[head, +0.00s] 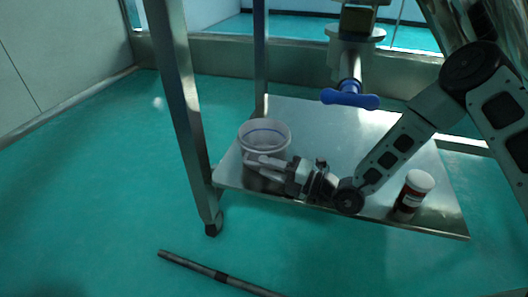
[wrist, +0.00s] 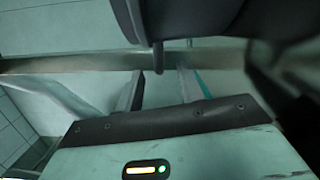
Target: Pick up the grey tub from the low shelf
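The grey tub (head: 277,136) stands upright near the left front corner of the low metal shelf (head: 318,124) in the head view. It is round and open-topped, with a blue band around its upper part. My gripper (head: 258,161) reaches in from the right at the tub's front side, and its fingers overlap the tub in the picture. Whether they touch or grip its wall is unclear.
A white-capped bottle with a dark label (head: 411,194) stands at the shelf's right front. A blue-handled valve (head: 350,98) hangs above the shelf. A metal leg (head: 181,105) rises at the left. A dark rod (head: 222,276) lies on the green floor.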

